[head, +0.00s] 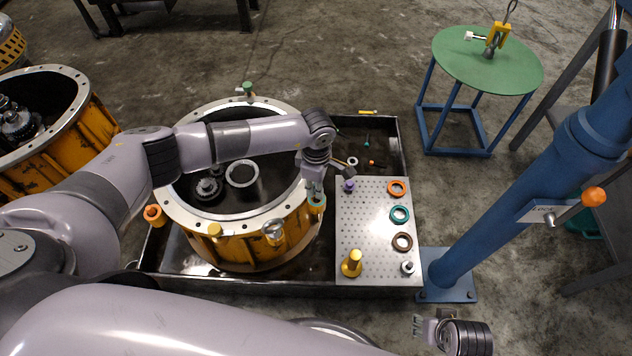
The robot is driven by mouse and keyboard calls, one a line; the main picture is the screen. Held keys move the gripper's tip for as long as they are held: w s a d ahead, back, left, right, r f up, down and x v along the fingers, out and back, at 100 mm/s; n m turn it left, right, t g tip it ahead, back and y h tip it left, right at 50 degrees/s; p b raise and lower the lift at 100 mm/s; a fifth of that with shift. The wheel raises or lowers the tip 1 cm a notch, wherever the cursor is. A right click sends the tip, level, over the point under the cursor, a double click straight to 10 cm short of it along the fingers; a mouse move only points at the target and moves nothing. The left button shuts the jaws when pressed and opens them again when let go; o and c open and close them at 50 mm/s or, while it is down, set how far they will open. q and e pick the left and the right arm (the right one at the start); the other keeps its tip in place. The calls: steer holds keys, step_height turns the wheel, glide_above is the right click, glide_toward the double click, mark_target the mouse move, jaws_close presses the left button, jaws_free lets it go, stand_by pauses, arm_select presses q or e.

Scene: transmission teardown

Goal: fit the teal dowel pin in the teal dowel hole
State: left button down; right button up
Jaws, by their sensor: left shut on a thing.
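My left gripper (315,188) is shut over the right front rim of the round orange housing (255,249). Directly below its fingertips is a teal piece (316,204) at the rim. I take the held thing to be the teal dowel pin, but the fingers cover most of it. I cannot tell how much of the teal is pin and how much is the marking of the teal dowel hole, nor whether the pin is in the hole. My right gripper (424,329) is low at the bottom right, away from the housing; its jaws are too small to read.
A perforated plate (372,222) right of the housing carries orange, teal and brown rings, a purple piece and a yellow knob. A dark tray (401,150) surrounds both. A blue post (510,195) stands at right. A green round table (487,65) is behind.

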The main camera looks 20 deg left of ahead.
arm_select(q)
steer(key=shift+f, duration=0.1)
arm_select(e)
steer(key=shift+r, duration=0.3)
arm_select(q)
steer(key=shift+f, duration=0.15)
arm_select(e)
steer(key=shift+w+r, duration=0.1)
arm_select(q)
steer(key=shift+f, duration=0.1)
steer(key=shift+f+b, duration=0.15)
steer(key=shift+b, duration=0.25)
steer(key=shift+f, duration=0.25)
steer(key=shift+f+b, duration=0.3)
steer(key=shift+b, duration=0.2)
steer(key=shift+f, duration=0.3)
steer(key=shift+f+b, duration=0.35)
steer(key=shift+b, duration=0.25)
arm_select(e)
steer(key=w+v, duration=0.1)
steer(key=v, duration=0.9)
steer(key=shift+r+t, duration=0.25)
steer(key=shift+t, duration=0.05)
